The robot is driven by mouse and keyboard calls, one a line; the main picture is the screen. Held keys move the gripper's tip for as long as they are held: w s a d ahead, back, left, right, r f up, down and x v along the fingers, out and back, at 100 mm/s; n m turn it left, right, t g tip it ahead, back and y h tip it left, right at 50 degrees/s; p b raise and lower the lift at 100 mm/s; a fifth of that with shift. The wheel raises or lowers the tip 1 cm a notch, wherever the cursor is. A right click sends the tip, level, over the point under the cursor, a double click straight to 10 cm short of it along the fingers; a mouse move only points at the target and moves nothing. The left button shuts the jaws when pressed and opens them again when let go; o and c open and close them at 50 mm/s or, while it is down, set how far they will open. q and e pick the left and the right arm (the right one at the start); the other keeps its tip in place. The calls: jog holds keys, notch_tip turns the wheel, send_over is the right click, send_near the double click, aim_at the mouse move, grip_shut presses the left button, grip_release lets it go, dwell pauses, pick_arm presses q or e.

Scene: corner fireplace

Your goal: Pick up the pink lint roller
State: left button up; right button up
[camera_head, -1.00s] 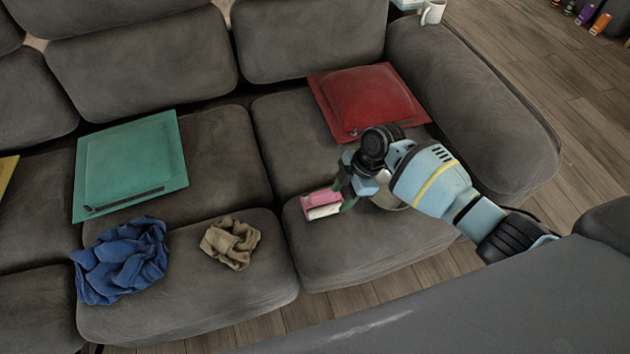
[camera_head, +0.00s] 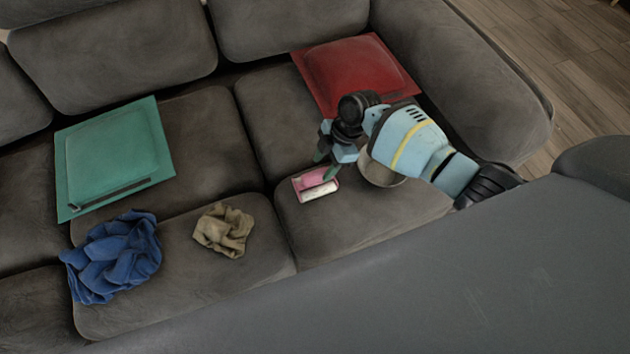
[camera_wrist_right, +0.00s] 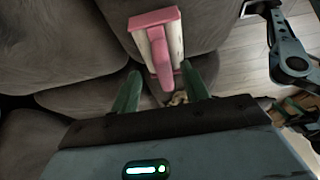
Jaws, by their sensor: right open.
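The pink lint roller (camera_head: 301,187), pink with a white roll, lies on the front of the right seat cushion. My right gripper (camera_head: 323,160) is open and empty, just above and behind it in the head view. In the right wrist view the roller (camera_wrist_right: 158,22) shows beyond the two green fingertips, its pink handle extending toward the gap between the open fingers (camera_wrist_right: 161,82). I cannot tell whether the fingers touch it.
A round grey object (camera_head: 378,174), perhaps a bowl, is partly hidden behind my right arm. A red cushion (camera_head: 350,68) lies behind. A tan cloth (camera_head: 223,231), a blue cloth (camera_head: 112,257) and a green cushion (camera_head: 115,150) lie to the left.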

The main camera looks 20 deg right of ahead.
aim_at(319, 171)
jog(key=x, duration=0.4)
jog(key=shift+s+a+f+b, duration=0.2)
jog(key=shift+b, duration=0.1)
grip_shut()
jog(key=shift+r, duration=0.1)
jog(key=shift+r, duration=0.4)
notch_tip(319, 171, up, 3)
jog(key=shift+w+f+p, duration=0.1)
jog(key=shift+f+p, duration=0.1)
jog(key=shift+p, duration=0.2)
jog(key=s+d+r+p, duration=0.1)
jog(key=s+d+p, duration=0.1)
jog(key=s, duration=1.4)
jog(key=shift+r+p, duration=0.25)
jog(key=shift+p, duration=0.05)
jog(key=shift+d, duration=0.1)
